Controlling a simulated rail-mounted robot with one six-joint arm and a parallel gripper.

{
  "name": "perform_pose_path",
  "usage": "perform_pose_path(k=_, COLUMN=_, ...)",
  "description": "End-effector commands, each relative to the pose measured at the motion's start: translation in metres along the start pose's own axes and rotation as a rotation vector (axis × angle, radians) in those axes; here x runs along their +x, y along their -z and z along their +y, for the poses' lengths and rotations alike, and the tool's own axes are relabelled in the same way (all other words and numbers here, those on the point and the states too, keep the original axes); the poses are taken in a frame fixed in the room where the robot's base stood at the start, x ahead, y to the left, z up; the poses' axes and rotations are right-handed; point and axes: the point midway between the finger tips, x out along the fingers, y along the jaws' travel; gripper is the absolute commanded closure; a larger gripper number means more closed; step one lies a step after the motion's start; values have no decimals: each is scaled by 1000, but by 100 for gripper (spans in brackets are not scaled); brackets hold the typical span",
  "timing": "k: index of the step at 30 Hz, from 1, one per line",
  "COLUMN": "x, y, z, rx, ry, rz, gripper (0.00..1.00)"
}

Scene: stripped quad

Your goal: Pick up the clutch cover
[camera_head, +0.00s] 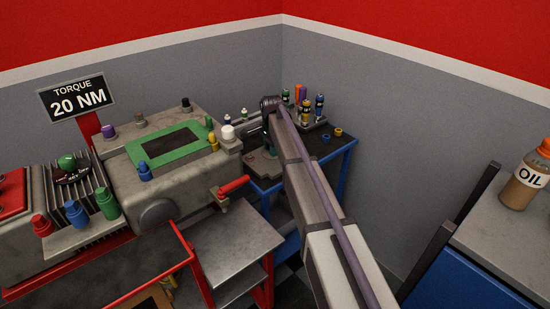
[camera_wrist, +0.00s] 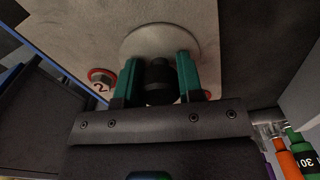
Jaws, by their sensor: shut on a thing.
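The clutch cover (camera_wrist: 205,18) looks like a pale grey plate with a round raised disc and a dark knob (camera_wrist: 158,82) in its middle. It fills the upper middle of the wrist view. My gripper (camera_wrist: 158,62) has its two green fingers shut on either side of that knob. In the head view my gripper (camera_head: 270,149) is low over the blue cart, at the grey plate (camera_head: 262,166), partly hidden behind my arm. A red-ringed marker with a "2" (camera_wrist: 102,79) shows at the plate's left. I cannot tell whether the plate touches the cart top.
The blue cart (camera_head: 335,152) carries several coloured bottles (camera_head: 306,108) at its back. The grey engine block (camera_head: 165,185), with a red-handled lever (camera_head: 233,186), stands close on the left. A workbench with an oil bottle (camera_head: 533,175) is at the right. The walls are close behind the cart.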

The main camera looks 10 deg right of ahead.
Motion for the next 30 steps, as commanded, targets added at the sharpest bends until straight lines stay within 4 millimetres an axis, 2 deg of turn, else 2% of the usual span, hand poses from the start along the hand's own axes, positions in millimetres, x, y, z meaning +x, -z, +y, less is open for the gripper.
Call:
perform_pose_path(k=1, x=0, y=0, z=0, rx=0, ry=0, rz=0, gripper=84)
perform_pose_path(k=6, x=0, y=0, z=0, rx=0, ry=0, rz=0, gripper=100)
perform_pose_path(k=17, x=-3, y=0, z=0, rx=0, ry=0, rz=0, gripper=100)
perform_pose_path(k=22, x=-28, y=0, z=0, rx=0, ry=0, rz=0, gripper=100)
perform_pose_path(k=30, x=-91, y=0, z=0, rx=0, ry=0, rz=0, gripper=100)
